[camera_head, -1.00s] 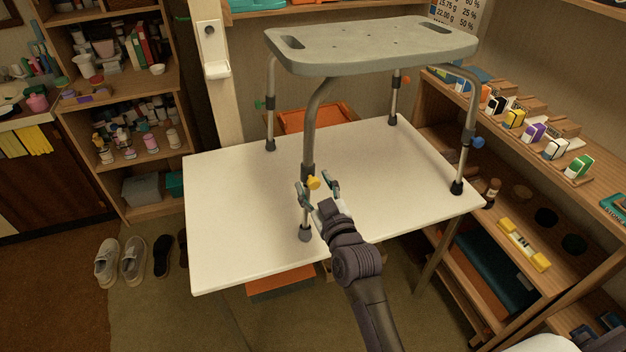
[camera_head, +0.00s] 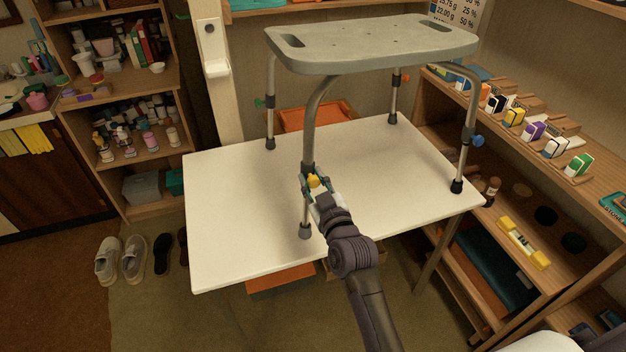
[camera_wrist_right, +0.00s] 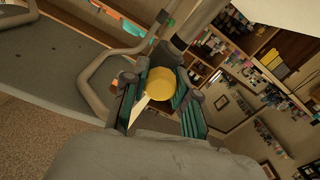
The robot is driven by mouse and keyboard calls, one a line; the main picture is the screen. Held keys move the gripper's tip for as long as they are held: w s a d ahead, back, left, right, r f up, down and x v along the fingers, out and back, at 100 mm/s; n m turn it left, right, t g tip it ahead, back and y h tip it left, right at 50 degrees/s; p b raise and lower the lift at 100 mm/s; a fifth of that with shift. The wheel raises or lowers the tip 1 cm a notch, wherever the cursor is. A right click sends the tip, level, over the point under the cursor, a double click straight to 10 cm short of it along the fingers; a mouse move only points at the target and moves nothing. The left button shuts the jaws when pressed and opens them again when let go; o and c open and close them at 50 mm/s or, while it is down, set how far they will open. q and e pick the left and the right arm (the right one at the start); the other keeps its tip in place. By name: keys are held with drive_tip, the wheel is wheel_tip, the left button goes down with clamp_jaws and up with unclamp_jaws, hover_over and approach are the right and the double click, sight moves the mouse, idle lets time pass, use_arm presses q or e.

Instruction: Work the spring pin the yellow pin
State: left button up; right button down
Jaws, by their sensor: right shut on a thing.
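The yellow pin (camera_head: 314,181) is a round knob on the near leg (camera_head: 308,150) of a grey shower bench (camera_head: 370,45) that stands on a white table. My right gripper (camera_head: 315,184) is shut on the yellow pin at the leg. In the right wrist view the yellow pin (camera_wrist_right: 160,85) shows as a disc between the two green-padded fingers of the right gripper (camera_wrist_right: 161,100). The other legs carry a green pin (camera_head: 259,103), an orange pin (camera_head: 406,79) and a blue pin (camera_head: 478,140). My left gripper is not in view.
The white table (camera_head: 235,220) is mostly bare around the legs. A wooden shelf (camera_head: 500,190) with coloured items stands close on the right. A loaded shelf (camera_head: 140,160) stands at the left, with shoes (camera_head: 120,260) on the floor.

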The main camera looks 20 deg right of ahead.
drive_tip(key=shift+s+r+p, duration=0.15)
drive_tip(key=shift+s+p, duration=0.15)
drive_tip(key=shift+p, duration=0.15)
drive_tip(key=shift+s+p, duration=0.45)
drive_tip(key=shift+s, duration=0.05)
drive_tip(key=c, duration=0.9)
unclamp_jaws()
drive_tip(key=shift+o, duration=0.2)
drive_tip(key=shift+s, duration=0.15)
drive_tip(key=s, duration=1.1)
drive_tip(key=shift+s+d, duration=0.3)
drive_tip(key=shift+s, duration=0.05)
